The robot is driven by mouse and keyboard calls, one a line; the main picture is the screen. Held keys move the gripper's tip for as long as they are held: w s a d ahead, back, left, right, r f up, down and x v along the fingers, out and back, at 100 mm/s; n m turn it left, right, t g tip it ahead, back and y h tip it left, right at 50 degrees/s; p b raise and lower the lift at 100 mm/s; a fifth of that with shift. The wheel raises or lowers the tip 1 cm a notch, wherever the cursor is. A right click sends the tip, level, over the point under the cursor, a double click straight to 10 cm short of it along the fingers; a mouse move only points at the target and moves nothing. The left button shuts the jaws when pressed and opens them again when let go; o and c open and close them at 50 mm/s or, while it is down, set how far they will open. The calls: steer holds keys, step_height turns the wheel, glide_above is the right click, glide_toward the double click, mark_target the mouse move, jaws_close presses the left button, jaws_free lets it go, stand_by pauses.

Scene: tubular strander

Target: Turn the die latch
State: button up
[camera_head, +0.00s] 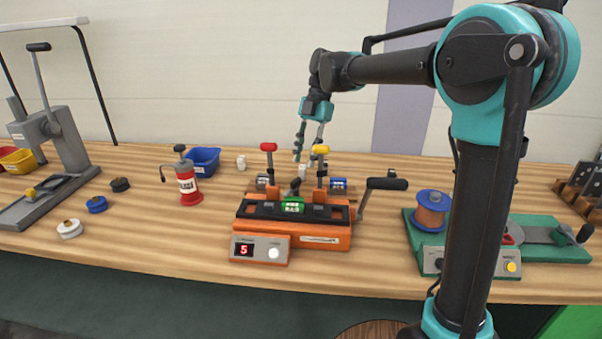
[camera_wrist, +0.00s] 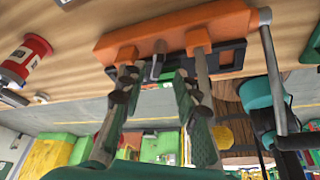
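The orange strander machine (camera_head: 318,241) stands mid-table with a green block (camera_head: 293,204) in its black bed. A red-knobbed lever (camera_head: 268,148) stands upright on its left, a yellow-knobbed lever (camera_head: 320,150) on its right. A small dark handle (camera_head: 295,185) sits between them; I cannot tell which part is the die latch. My gripper (camera_head: 309,147) is above and behind the machine, close to the yellow knob in the picture. Its fingers are apart with nothing between them. The wrist view shows my gripper (camera_wrist: 157,85) with a grey peg (camera_wrist: 155,65) of the orange machine (camera_wrist: 175,30) beyond the gap.
A black crank handle (camera_head: 387,184) sticks out at the machine's right. A red canister (camera_head: 188,183) and blue bin (camera_head: 203,158) stand left. A green-based machine with a copper spool (camera_head: 432,212) is at right. Bare table lies in front of the canister.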

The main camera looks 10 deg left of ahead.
mark_target(292, 186)
steer(key=shift+x, duration=2.65)
steer(key=shift+c, duration=0.5)
jaws_close()
